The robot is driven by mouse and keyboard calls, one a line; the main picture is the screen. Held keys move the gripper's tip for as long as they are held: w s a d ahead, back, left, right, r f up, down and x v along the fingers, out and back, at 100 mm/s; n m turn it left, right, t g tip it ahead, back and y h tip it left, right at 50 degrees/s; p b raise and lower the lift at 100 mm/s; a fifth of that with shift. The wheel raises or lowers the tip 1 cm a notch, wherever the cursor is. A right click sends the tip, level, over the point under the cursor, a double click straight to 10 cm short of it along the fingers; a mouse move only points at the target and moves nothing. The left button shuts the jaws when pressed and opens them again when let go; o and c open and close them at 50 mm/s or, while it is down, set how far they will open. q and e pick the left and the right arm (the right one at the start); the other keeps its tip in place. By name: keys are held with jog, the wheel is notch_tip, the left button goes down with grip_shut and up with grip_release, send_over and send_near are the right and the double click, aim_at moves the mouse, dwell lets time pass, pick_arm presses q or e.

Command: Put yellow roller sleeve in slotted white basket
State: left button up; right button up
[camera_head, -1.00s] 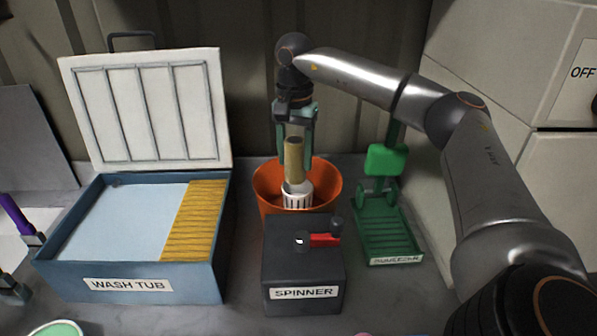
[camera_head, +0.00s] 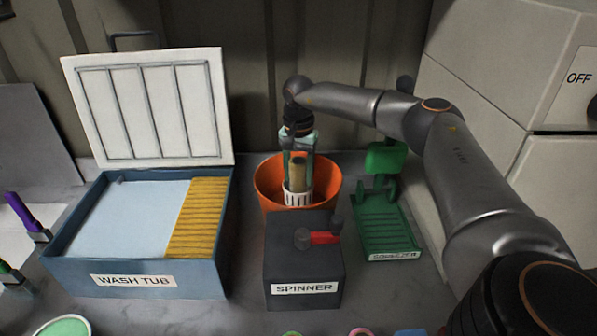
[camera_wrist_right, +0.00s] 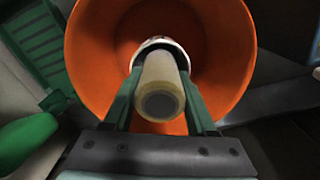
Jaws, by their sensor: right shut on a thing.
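The yellow roller sleeve (camera_head: 298,174) is a short tan-yellow tube standing upright inside the orange bucket (camera_head: 265,185). Its lower end is in the slotted white basket (camera_head: 298,198), which sits in the bucket. My right gripper (camera_head: 299,170) points down over the bucket with its fingers on either side of the sleeve, shut on it. The right wrist view shows the sleeve's open end (camera_wrist_right: 160,100) between the green fingers, with the basket's white rim (camera_wrist_right: 157,44) just beyond. The sleeve's bottom is hidden in the basket. My left gripper is not in view.
The black spinner box (camera_head: 303,258) with a red-handled crank (camera_head: 324,237) stands in front of the bucket. The blue wash tub (camera_head: 140,275), lid raised, is at left. A green squeezer (camera_head: 388,230) is at right, and a wall of pale cabinets stands beyond it.

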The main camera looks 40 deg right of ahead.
jog(key=shift+f, duration=0.25)
jog(key=shift+f, duration=0.35)
jog(key=o, duration=1.1)
jog(key=shift+o, duration=1.3)
jog(key=shift+r, duration=0.2)
notch_tip(320, 180, up, 13)
jog(key=shift+f+b, duration=0.1)
jog(key=shift+b, duration=0.5)
